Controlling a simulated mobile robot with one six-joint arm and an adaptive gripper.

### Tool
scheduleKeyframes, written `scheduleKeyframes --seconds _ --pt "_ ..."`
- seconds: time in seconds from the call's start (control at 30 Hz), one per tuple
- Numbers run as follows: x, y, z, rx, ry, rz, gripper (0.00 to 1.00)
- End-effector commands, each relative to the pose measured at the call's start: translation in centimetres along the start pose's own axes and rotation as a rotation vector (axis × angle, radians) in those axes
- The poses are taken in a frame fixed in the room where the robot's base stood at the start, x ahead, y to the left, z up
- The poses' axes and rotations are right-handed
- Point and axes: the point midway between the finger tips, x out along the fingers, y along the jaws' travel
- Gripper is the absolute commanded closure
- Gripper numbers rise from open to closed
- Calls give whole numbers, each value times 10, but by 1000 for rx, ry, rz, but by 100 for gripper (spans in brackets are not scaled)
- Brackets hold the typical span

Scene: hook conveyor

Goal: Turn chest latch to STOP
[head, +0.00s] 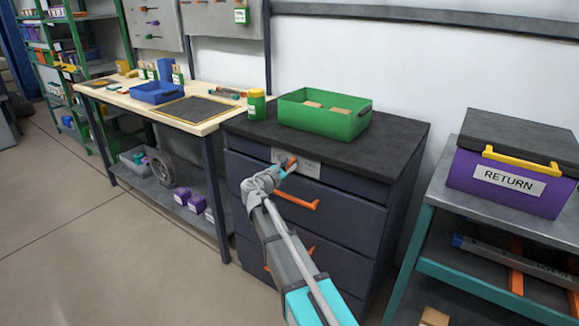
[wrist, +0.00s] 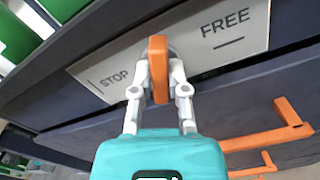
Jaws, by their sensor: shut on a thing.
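The chest (head: 345,205) is dark blue with a black top. A pale latch plate sits on its top front (head: 309,168) and also shows in the wrist view (wrist: 225,45), marked STOP at left and FREE at right. The orange latch handle (wrist: 158,70) stands between the two words, roughly upright in the wrist view. My gripper (wrist: 160,78) is shut on the handle, one finger on each side. In the head view my gripper (head: 287,169) reaches the plate's left part and partly hides the handle.
Orange drawer handles (head: 297,198) jut from the chest below the latch. A green bin (head: 318,123) and a yellow-green jar (head: 257,104) stand on top. A purple RETURN box (head: 507,180) is at right. A workbench (head: 200,113) stands at left; the floor in front of it is clear.

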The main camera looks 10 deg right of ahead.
Motion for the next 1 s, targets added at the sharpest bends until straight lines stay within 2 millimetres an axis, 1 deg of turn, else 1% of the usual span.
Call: scheduleKeyframes --seconds 0.2,0.5,0.7,1.0 --pt "0 -1 0 -192 1 -3 100" --pt "0 -1 0 -377 1 -3 100" --pt "0 -2 0 -428 1 -3 100" --pt "0 -2 0 -438 1 -4 100"
